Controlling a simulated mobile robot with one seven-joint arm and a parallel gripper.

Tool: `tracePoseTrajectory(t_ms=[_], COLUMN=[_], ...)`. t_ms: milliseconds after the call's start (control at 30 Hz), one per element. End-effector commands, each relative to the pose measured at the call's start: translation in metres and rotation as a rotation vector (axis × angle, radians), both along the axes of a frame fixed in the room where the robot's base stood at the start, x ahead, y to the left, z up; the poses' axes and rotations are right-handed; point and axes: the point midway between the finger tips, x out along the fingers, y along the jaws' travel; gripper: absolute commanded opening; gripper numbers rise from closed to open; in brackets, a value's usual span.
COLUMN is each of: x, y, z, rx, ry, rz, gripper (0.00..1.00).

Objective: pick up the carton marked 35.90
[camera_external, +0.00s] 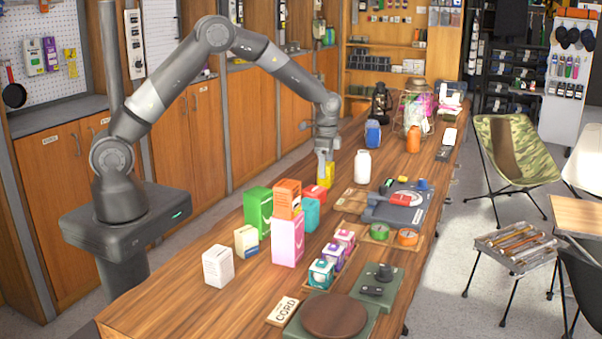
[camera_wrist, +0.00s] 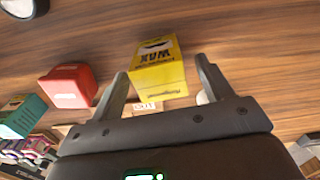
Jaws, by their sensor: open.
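No marking 35.90 is readable on any carton in either view. My gripper (camera_external: 324,158) points down over the wooden counter at a yellow carton (camera_external: 327,175). In the wrist view the yellow carton (camera_wrist: 158,72) has the word WAX on it and shows between the two open fingers of my gripper (camera_wrist: 161,70). There is a visible gap on each side, and I cannot see contact.
Green (camera_external: 258,208), orange (camera_external: 288,197) and pink (camera_external: 287,241) cartons stand close together nearer the camera. A white bottle (camera_external: 362,167) and a scale (camera_external: 397,206) are to the right of my gripper. Bare counter shows left of the small white carton (camera_external: 218,266).

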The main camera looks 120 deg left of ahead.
Motion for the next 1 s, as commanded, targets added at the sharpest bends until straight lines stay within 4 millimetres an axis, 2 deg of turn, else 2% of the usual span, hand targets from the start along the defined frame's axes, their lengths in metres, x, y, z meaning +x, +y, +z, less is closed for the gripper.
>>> tracePoseTrajectory(t_ms=[133, 400, 1000], x=[0.000, 0.000, 0.000], y=[0.000, 0.000, 0.000], z=[-0.021, -0.024, -0.024], rx=[-0.001, 0.000, 0.000], ry=[0.001, 0.000, 0.000], rz=[0.000, 0.000, 0.000], gripper=[0.73, 0.71, 0.22])
